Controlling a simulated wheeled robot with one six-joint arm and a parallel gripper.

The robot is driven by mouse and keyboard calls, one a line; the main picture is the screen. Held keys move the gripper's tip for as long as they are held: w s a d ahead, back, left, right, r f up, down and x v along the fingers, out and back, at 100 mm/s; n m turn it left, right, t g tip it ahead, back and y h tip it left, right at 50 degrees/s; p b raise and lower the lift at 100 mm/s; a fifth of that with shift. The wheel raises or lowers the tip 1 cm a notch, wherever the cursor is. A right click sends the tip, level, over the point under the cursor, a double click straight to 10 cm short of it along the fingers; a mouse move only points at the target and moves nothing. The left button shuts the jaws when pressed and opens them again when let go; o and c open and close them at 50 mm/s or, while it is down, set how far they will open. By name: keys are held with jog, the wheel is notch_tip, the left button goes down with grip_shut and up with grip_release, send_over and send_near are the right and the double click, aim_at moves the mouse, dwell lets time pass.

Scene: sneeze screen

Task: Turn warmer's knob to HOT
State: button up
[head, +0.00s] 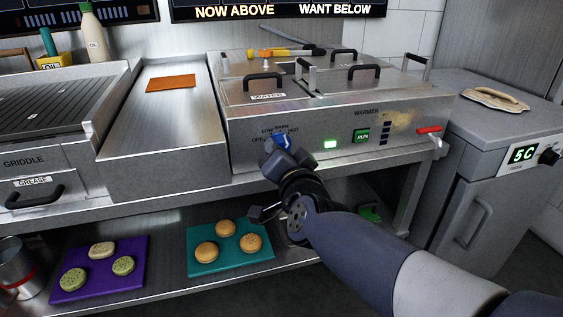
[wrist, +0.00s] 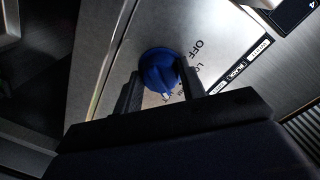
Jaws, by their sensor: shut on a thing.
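The warmer (head: 340,125) is a steel unit on the counter, with its front panel facing me. Its blue knob (head: 281,142) is at the left of that panel, under the labels OFF, LOW, WARM and HOT. My gripper (head: 280,150) is at the panel with its fingers on the knob. In the wrist view the knob (wrist: 160,72) sits between the two dark fingers (wrist: 160,90), which are shut on it. A small pale mark shows on the knob's lower edge there, toward the partly hidden labels. I cannot read exactly which label it points to.
A green RUN button (head: 362,136) and a lit green lamp (head: 330,144) are right of the knob. A red-handled tap (head: 428,130) sticks out at the panel's right end. Trays with buns (head: 265,266) and patties (head: 72,297) lie on the shelf below.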

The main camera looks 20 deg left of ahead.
jog(key=shift+m+b, duration=0.6)
jog(key=shift+m, duration=0.4)
jog(key=o, duration=1)
jog(key=shift+c, duration=0.2)
jog(key=p+v, duration=0.4)
jog(key=v, duration=0.6)
jog(key=shift+s+d, duration=0.25)
jog(key=shift+s, duration=0.05)
